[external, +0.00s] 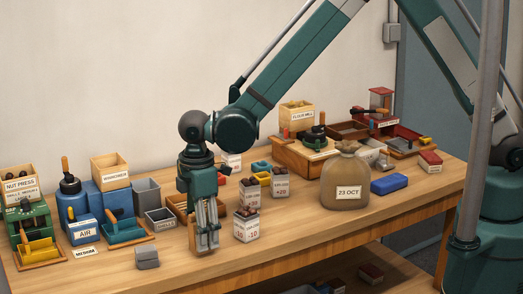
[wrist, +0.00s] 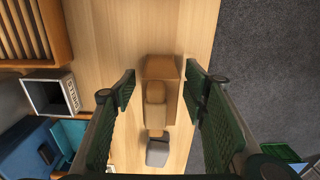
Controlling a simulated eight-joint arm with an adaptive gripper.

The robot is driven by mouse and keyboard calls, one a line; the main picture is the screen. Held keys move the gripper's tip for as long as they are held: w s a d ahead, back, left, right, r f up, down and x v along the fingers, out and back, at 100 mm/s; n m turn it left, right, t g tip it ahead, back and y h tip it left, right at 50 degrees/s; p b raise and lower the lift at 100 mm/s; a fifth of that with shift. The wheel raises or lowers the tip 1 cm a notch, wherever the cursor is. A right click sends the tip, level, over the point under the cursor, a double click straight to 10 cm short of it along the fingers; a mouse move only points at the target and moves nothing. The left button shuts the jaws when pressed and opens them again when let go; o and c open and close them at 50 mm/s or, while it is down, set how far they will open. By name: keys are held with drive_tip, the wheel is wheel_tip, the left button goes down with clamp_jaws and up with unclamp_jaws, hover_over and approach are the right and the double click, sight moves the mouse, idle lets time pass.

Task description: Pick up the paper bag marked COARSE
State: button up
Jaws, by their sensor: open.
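My gripper (external: 207,238) points straight down low over the front of the bench in the external view. In the wrist view my gripper (wrist: 160,95) is open, with its green finger pads wide apart. A tan, paper-coloured object (wrist: 160,68) with a rounded part toward the bottom of the picture lies between the pads, with room on both sides. It looks like a paper bag, but no marking on it is readable, so I cannot tell whether it says COARSE. In the external view my fingers mostly hide that spot.
A small grey block (external: 147,258) sits left of my gripper. A sack marked 23 OCT (external: 346,180) stands farther right. A grey open box (external: 160,219) is behind left. The bench's front edge is near.

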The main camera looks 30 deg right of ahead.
idle(0.4)
drive_tip(key=c, duration=1)
drive_tip(key=shift+r, duration=0.15)
drive_tip(key=shift+c, duration=0.2)
drive_tip(key=shift+r, duration=4.9)
